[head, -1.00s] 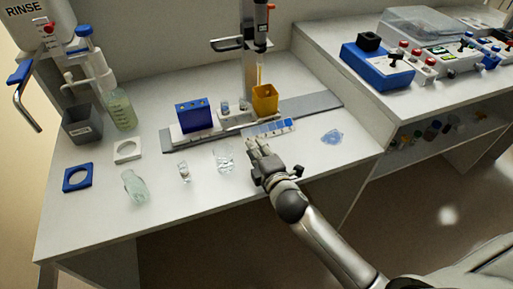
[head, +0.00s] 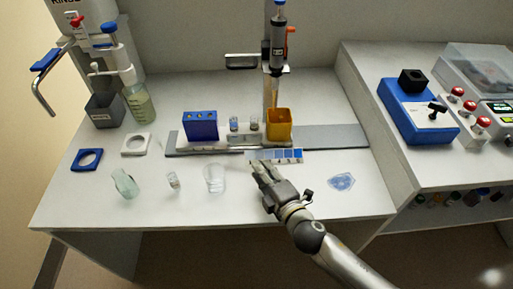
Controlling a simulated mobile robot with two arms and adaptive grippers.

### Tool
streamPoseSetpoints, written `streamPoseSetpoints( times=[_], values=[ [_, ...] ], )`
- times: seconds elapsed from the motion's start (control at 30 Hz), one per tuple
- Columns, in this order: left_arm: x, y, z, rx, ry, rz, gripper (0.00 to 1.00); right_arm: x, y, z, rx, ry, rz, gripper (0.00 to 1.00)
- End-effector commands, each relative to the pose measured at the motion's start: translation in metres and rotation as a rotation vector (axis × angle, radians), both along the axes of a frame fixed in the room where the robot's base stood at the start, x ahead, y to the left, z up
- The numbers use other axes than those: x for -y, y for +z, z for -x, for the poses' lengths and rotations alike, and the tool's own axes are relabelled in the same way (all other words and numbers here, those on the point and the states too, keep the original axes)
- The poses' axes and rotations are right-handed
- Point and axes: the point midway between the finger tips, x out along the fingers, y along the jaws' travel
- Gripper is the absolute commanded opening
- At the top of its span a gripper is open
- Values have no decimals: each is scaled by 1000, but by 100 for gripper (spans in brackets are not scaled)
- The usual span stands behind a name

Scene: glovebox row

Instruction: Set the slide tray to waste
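The slide tray (head: 210,147) is a pale carriage on a long grey rail (head: 335,137) at the back of the bench. A blue block with holes (head: 201,126), small vials (head: 244,124) and a yellow square cup (head: 278,125) stand in a row along it. The upright dispenser (head: 278,45) has its thin tip over the yellow cup. A strip with blue-shaded fields (head: 280,155) lies in front of the rail. My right gripper (head: 264,168) is just in front of this strip, fingers pointing at it. Contact and finger gap cannot be made out. My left gripper is out of view.
A glass bottle (head: 125,183), a small vial (head: 173,181) and a clear beaker (head: 215,178) stand left of my gripper. A bluish transparent piece (head: 342,182) lies to its right. A blue device (head: 418,110) stands on the right bench. The front bench strip is mostly clear.

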Motion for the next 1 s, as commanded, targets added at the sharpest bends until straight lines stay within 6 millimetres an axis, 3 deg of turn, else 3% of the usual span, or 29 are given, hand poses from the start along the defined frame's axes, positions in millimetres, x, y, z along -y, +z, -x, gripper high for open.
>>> streamPoseSetpoints(
  times=[0.1, 0.23, 0.5, 0.67, 1.0],
  values=[
    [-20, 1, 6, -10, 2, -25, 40, -7, -1, -18, 3, -1, -1, 19],
    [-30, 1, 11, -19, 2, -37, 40, -16, -6, -39, 2, -1, 0, 19],
    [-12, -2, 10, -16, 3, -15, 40, -32, -15, -76, 1, -2, -1, 19],
    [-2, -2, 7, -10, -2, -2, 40, -36, -17, -87, 1, -1, 0, 19],
    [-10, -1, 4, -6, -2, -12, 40, -38, -18, -90, 1, -1, 0, 19]
  ],
)
